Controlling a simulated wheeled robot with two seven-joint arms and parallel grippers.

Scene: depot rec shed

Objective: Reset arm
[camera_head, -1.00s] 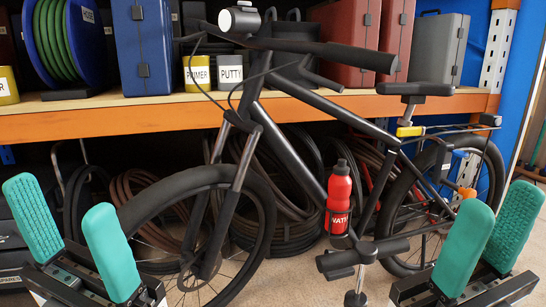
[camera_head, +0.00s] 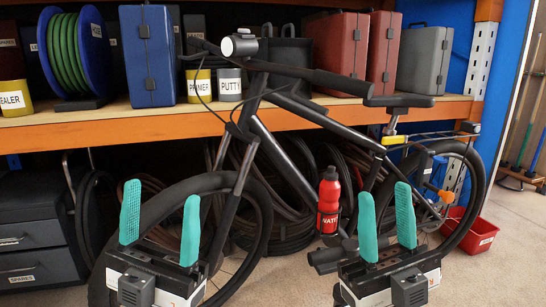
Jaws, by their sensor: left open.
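My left gripper (camera_head: 160,226) is at the lower left in the head view, its two teal fingers pointing up and wide apart, with nothing between them. It appears in front of the front wheel of a black bicycle (camera_head: 270,145). My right gripper (camera_head: 387,224) is at the lower right, its teal fingers also up and spread with an empty gap. It appears in front of the bicycle's pedal area and partly hides it. A red water bottle (camera_head: 328,200) sits on the bicycle frame, left of my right gripper.
An orange-edged shelf (camera_head: 150,127) behind the bicycle bears a blue cable reel (camera_head: 96,50), cases, a primer tin and a putty tin (camera_head: 229,86). Coiled hoses lie beneath it. Dark drawers (camera_head: 30,240) stand at left, a red bin (camera_head: 470,232) at right. Bare floor shows at lower right.

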